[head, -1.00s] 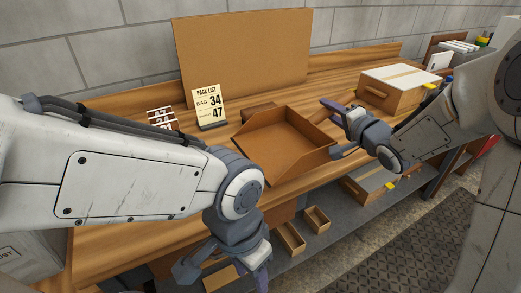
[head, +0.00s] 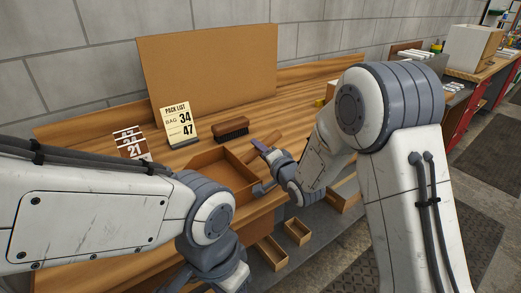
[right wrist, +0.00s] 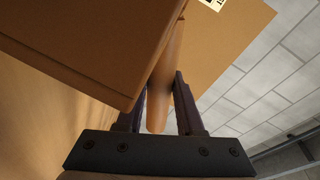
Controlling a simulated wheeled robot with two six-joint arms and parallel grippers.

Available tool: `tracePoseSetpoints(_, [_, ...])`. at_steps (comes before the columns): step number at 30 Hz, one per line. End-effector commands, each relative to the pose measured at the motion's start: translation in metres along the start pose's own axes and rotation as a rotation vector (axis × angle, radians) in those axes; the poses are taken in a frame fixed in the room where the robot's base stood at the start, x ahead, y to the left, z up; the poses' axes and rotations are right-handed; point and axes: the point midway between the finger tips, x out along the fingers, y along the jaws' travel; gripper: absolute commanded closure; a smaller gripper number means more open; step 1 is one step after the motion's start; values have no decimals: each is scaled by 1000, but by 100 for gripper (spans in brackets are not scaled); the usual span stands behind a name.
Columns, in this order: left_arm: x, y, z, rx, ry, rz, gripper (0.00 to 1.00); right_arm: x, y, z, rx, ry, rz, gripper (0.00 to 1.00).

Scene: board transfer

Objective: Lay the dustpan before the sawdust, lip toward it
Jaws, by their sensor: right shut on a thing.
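The dustpan (head: 240,167) is a brown, shallow pan with raised walls on the bench, below the pack list card in the head view. My right gripper (head: 262,168) is at its right side. In the right wrist view the jaws (right wrist: 160,105) are shut on the dustpan's round handle (right wrist: 157,110), beside the pan's large brown wall (right wrist: 85,45). The lip is partly hidden behind my left arm. I cannot tell whether the pan touches the bench. My left gripper (head: 208,281) is low at the picture's bottom edge, cut off and partly hidden. I make out no sawdust.
A dark-bristled brush (head: 231,128) lies behind the dustpan. A large brown board (head: 208,75) leans at the wall. Small open boxes (head: 298,231) sit below the bench's front edge.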

Motion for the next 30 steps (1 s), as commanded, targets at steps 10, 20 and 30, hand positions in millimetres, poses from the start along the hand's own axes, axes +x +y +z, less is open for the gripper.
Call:
tracePoseSetpoints(10, [2, 0, 0, 0, 0, 0, 50, 0, 1, 0, 0, 1, 0, 45])
tracePoseSetpoints(20, [1, 0, 0, 0, 0, 0, 50, 0, 1, -1, 0, 1, 0, 34])
tracePoseSetpoints(30, [5, 0, 0, 0, 0, 0, 50, -44, 0, -2, 0, 3, 1, 34])
